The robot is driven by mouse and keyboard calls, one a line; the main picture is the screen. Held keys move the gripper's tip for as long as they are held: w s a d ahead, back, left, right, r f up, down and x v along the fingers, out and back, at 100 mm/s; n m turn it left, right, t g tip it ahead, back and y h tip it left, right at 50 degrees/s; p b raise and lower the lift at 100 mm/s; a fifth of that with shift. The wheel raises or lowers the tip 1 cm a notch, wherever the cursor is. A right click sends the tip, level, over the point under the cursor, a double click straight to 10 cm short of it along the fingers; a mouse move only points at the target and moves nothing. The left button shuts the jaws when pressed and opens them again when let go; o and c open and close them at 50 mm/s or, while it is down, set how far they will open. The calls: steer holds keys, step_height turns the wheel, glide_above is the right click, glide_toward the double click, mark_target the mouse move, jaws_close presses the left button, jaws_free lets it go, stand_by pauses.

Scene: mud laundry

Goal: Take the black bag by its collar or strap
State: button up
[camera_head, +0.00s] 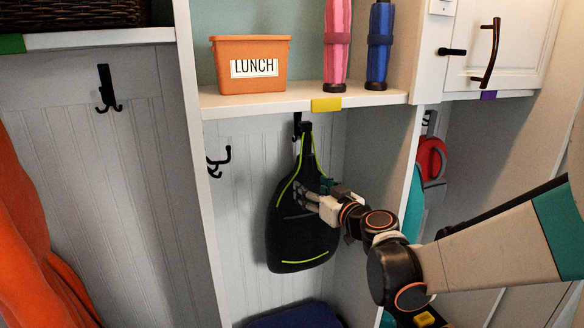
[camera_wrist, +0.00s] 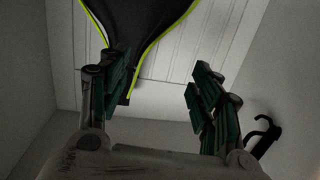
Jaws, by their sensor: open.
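The black bag (camera_head: 298,232) with yellow-green piping hangs from a dark hook (camera_head: 299,124) in the middle cubby. Its collar (camera_head: 307,148) narrows up to the hook. My gripper (camera_head: 312,192) is at the right side of the bag's upper body, below the collar, and covers part of it. In the wrist view the bag (camera_wrist: 135,18) enters from the top and tapers down to the left finger, which hides part of it. My gripper (camera_wrist: 160,80) is open there, with pale wall between its green-padded fingers. I cannot tell whether a finger touches the bag.
A shelf (camera_head: 270,103) above the bag carries an orange LUNCH bin (camera_head: 250,66), a pink bottle (camera_head: 337,45) and a blue bottle (camera_head: 379,45). A double hook (camera_head: 219,163) is on the left divider. A dark blue item (camera_head: 295,317) lies below. Upright dividers flank the cubby.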

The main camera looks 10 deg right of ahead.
mark_target(308, 167)
steer(key=shift+m+t+h, duration=0.5)
steer(key=shift+t+h, duration=0.2)
steer(key=shift+h, duration=0.1)
steer(key=w, duration=0.4)
steer(key=w+d+p, duration=0.1)
steer(key=w, duration=0.3)
steer(key=w+p, duration=0.1)
steer(key=w, duration=0.4)
steer(key=shift+d+r, duration=0.3)
steer(key=shift+r, duration=0.05)
steer(key=shift+w+a+r, duration=0.1)
steer(key=shift+w+a, duration=0.1)
steer(key=shift+w, duration=0.8)
steer(key=c, duration=1)
steer(key=shift+r, duration=0.15)
